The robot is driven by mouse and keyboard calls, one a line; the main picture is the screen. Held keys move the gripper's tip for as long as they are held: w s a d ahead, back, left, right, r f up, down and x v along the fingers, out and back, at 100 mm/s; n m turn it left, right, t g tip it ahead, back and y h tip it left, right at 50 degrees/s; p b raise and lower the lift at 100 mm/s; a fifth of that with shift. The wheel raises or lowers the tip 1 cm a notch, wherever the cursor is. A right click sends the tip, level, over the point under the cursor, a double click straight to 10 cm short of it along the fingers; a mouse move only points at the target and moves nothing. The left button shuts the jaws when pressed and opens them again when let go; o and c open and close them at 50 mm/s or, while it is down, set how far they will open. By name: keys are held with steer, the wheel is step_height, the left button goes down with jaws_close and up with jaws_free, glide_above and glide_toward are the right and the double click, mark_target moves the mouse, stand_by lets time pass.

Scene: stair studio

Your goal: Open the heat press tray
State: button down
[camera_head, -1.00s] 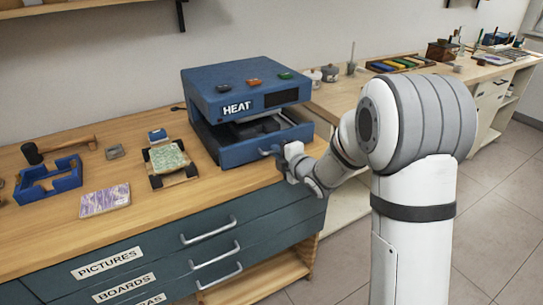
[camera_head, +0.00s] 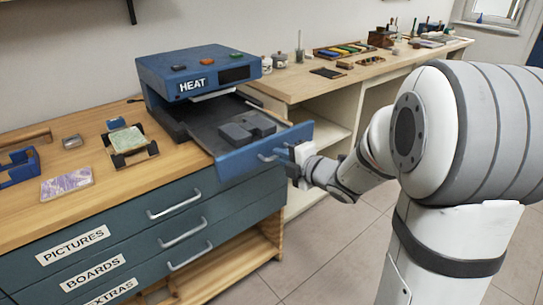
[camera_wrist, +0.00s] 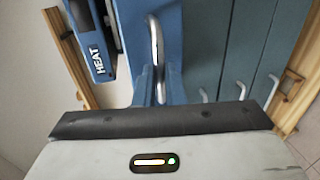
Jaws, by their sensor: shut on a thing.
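The blue heat press (camera_head: 195,80) stands on the wooden counter, with HEAT on its front. Its tray (camera_head: 200,128) is pulled well out and hangs over the counter's front edge. Dark grey blocks (camera_head: 247,126) lie in the tray. My gripper (camera_head: 294,160) is at the tray's front handle (camera_head: 275,154) and is shut on it. In the wrist view the metal tray handle (camera_wrist: 155,50) runs down to the jaws, whose grip is partly hidden by my gripper's body. The press's HEAT label (camera_wrist: 99,57) shows at upper left.
Drawers marked PICTURES (camera_head: 72,245), BOARDS and EXTRAS, with metal handles, are below the tray. A picture tile (camera_head: 67,184), a small stand (camera_head: 130,145) and a blue frame (camera_head: 18,170) lie left. Tiled floor at right is clear.

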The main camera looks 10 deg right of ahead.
steer(key=shift+d, duration=0.25)
steer(key=c, duration=1.6)
jaws_free()
steer(key=shift+c, duration=0.2)
steer(key=shift+o, duration=0.6)
steer(key=shift+a, duration=0.1)
steer(key=v, duration=0.7)
steer(key=shift+s+d+p, duration=0.25)
steer(key=shift+s+p, duration=0.05)
steer(key=shift+p, duration=0.15)
